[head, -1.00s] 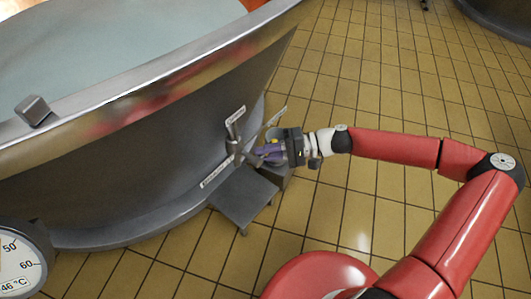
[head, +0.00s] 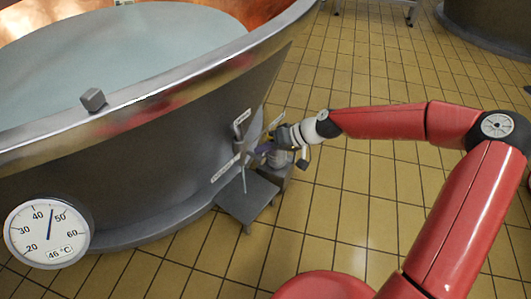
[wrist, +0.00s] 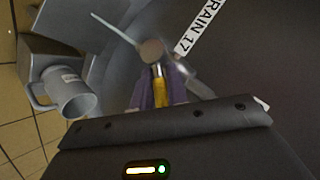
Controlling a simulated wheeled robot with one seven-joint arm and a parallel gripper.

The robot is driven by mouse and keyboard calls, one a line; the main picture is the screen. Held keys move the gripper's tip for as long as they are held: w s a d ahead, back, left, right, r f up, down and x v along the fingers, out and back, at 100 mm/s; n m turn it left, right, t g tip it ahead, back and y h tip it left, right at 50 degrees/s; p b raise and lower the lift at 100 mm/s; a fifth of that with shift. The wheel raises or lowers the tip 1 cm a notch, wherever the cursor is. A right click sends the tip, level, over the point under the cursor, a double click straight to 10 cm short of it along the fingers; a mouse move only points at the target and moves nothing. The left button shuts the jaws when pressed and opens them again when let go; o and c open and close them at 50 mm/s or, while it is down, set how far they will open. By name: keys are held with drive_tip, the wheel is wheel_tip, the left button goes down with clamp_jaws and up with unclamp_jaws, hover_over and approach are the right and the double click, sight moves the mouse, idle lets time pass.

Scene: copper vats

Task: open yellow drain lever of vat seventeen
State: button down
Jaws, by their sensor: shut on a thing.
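The vat (head: 140,135) is a large grey metal tub holding pale liquid, on the left in the head view. In the wrist view a white label (wrist: 200,27) reading "RAIN 17" is on its side. The yellow lever (wrist: 159,86) sits between the purple fingers of my gripper (wrist: 158,96), with a round brownish end just beyond it. My gripper is shut on the lever. In the head view my gripper (head: 266,147) is at the vat's lower right side, beside the valve fittings; the lever is hidden there.
A grey spout or cup-like part (wrist: 70,95) is left of the fingers in the wrist view. A low grey stand (head: 248,196) is below the valve in the head view. A round gauge (head: 48,232) hangs at left. Tiled floor to the right is open.

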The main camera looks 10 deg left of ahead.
drive_tip(key=shift+s+a+r+n+t+h+b, duration=0.1)
drive_tip(key=shift+s+n+t+h+b, duration=0.15)
drive_tip(key=shift+n+t+h, duration=0.25)
drive_tip(key=shift+s+a+n+t+h+b, duration=0.1)
drive_tip(key=shift+s+n+t+h+b, duration=0.2)
drive_tip(key=shift+t, duration=0.4)
drive_tip(key=shift+s+a+r+n+t+h+b, duration=0.15)
drive_tip(key=shift+s+n+t+h+b, duration=0.25)
drive_tip(key=shift+t+b, duration=0.4)
drive_tip(key=shift+s+a+n+t+h+b, duration=0.15)
drive_tip(key=shift+n+t+h+b, duration=0.3)
drive_tip(key=shift+t+b, duration=0.35)
drive_tip(key=c, duration=1.4)
unclamp_jaws()
drive_tip(key=shift+r, duration=0.1)
